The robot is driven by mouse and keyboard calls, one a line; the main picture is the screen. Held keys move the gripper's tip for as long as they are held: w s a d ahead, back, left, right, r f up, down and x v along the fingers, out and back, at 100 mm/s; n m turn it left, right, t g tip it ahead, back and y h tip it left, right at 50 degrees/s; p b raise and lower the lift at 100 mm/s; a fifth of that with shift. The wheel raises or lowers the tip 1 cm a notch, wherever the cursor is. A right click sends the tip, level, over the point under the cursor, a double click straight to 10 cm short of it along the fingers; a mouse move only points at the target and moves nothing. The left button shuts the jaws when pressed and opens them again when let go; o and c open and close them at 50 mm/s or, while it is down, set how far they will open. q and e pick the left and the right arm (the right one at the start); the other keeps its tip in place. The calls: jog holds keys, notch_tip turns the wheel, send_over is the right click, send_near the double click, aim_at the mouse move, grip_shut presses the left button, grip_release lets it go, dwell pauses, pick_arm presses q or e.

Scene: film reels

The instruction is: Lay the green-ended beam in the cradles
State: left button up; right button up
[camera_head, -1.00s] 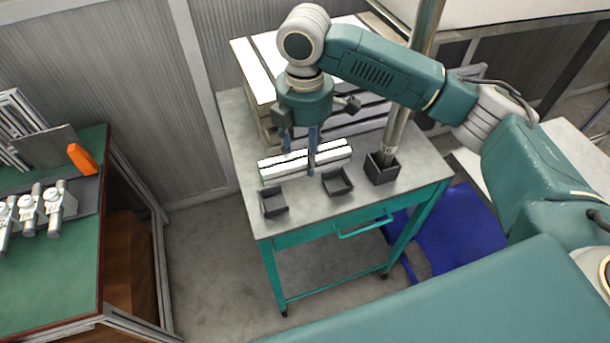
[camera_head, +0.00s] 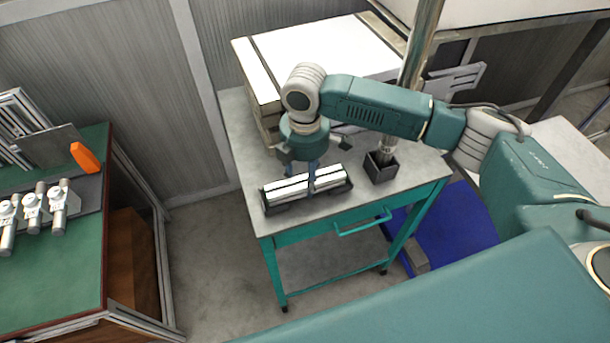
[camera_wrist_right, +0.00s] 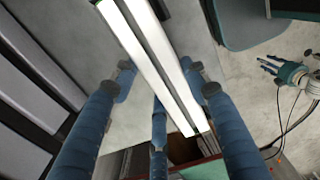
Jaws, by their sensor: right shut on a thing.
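The beam (camera_head: 300,187) is a long pale bar with a dark lengthwise groove; its green ends are not clear here. It lies lengthwise over two small dark cradles, the left one (camera_head: 274,208) and the right one (camera_head: 342,187). Whether it rests on their floors I cannot tell. My right gripper (camera_head: 313,184) comes down from above and is shut on the beam near its middle. In the right wrist view the beam (camera_wrist_right: 150,50) runs between the blue fingers (camera_wrist_right: 158,95). What looks like my left gripper (camera_wrist_right: 275,72) shows small at that view's right; its jaws are unclear.
A dark square socket (camera_head: 381,169) with an upright metal post (camera_head: 410,75) stands just right of the cradles. A white-topped stack (camera_head: 320,52) fills the table's back. The table's front left top (camera_head: 243,165) is bare. A green bench (camera_head: 50,270) stands at the left.

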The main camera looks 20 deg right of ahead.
aim_at(305, 178)
jog(key=shift+f, duration=0.4)
jog(key=o, duration=1.4)
notch_tip(305, 178, up, 13)
jog(key=b, duration=0.2)
jog(key=shift+b, duration=0.35)
jog(key=shift+f, duration=0.1)
